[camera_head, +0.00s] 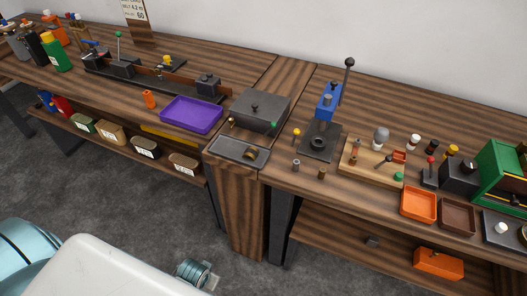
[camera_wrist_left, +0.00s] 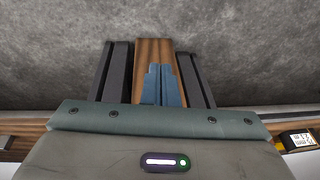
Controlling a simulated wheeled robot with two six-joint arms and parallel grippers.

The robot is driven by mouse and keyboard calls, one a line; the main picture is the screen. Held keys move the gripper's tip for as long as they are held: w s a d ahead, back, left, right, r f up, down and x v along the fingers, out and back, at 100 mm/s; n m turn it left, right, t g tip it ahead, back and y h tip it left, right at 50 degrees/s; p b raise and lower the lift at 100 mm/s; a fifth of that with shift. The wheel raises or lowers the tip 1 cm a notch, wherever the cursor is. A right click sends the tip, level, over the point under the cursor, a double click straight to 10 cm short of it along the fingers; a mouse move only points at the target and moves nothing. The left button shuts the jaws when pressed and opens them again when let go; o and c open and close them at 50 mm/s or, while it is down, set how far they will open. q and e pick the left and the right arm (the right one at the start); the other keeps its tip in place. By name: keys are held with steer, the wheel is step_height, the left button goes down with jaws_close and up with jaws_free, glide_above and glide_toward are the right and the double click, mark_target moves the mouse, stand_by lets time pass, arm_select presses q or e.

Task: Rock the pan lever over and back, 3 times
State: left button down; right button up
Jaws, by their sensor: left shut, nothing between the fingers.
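No label marks the pan lever, so I cannot tell for sure which lever it is. All look upright or nearly so. In the left wrist view, my left gripper (camera_wrist_left: 162,68) is shut and empty, with the floor and bench legs beyond it. It touches no lever. My right gripper is not in view.
A purple tray (camera_head: 191,115) and a dark grey box (camera_head: 260,108) stand on the benches. A blue press (camera_head: 329,102) with a tall black handle stands right of the box. Orange (camera_head: 419,205) and brown trays lie near the right front edge. Labelled bins line the lower shelf.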

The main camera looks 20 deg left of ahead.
arm_select(q)
steer(key=w+d+r+m+t, duration=0.2)
steer(key=w+r, duration=0.2)
steer(key=r, duration=0.6)
steer(key=w+d+r+m+t, duration=0.1)
steer(key=w+d+r+t, duration=0.15)
steer(key=r, duration=0.75)
steer(key=m+t, duration=1.1)
steer(key=m, duration=0.1)
glide_toward(269, 131)
steer(key=shift+h, duration=0.3)
steer(key=s+d+r, duration=0.2)
steer(key=d+r, duration=0.1)
steer(key=shift+s+d+r, duration=0.1)
steer(key=shift+s+r, duration=0.1)
steer(key=shift+r, duration=0.05)
steer(key=shift+w+r, duration=0.1)
steer(key=shift+w, duration=0.2)
steer(key=w+p, duration=0.2)
steer(key=w, duration=0.7)
